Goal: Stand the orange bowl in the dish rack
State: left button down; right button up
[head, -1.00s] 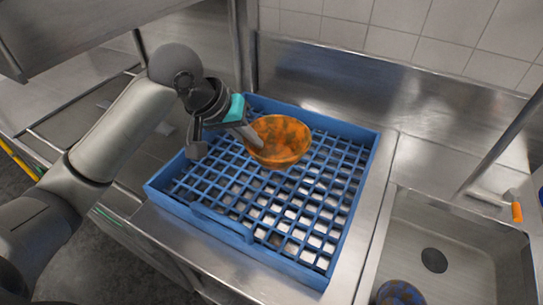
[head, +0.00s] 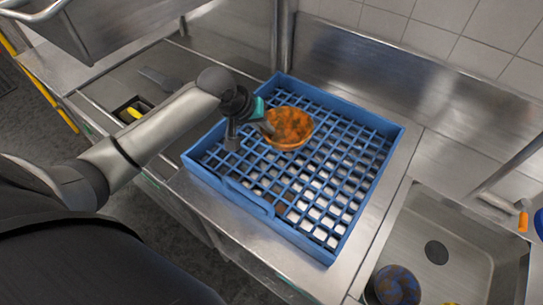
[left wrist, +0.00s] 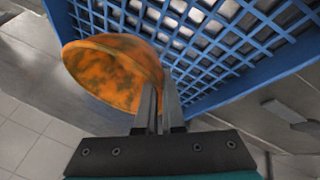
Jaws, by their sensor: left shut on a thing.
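The orange bowl (head: 288,129), mottled with brown, is at the back left part of the blue dish rack (head: 262,209). Its opening faces mostly upward in the head view. My left gripper (head: 266,126) is shut on the bowl's rim on its left side. In the left wrist view the two fingers (left wrist: 158,108) close on the edge of the bowl (left wrist: 108,72), with the rack's grid (left wrist: 215,35) behind it. I cannot tell whether the bowl touches the grid. My right gripper is not in view.
A steel sink (head: 432,230) lies to the right, with a dark mottled bowl (head: 397,285) at its front. A faucet with an orange tip (head: 523,220) stands beside it. The tiled wall (head: 430,38) is behind. The rest of the rack is empty.

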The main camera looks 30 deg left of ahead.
pick_arm(q)
notch_tip(320, 180, down, 9)
jog(key=shift+r+b, duration=0.1)
jog(key=shift+b, duration=0.35)
jog(key=shift+f+b, duration=0.35)
jog(key=shift+f, duration=1.65)
jog(key=shift+f, duration=0.15)
jog(key=c, duration=1)
grip_release()
jog(key=shift+s+r, duration=0.1)
jog(key=shift+r, duration=0.3)
jog(key=p+v, duration=0.2)
jog(key=v, duration=0.9)
jog(key=shift+s+r, duration=0.15)
jog(key=shift+r, duration=0.05)
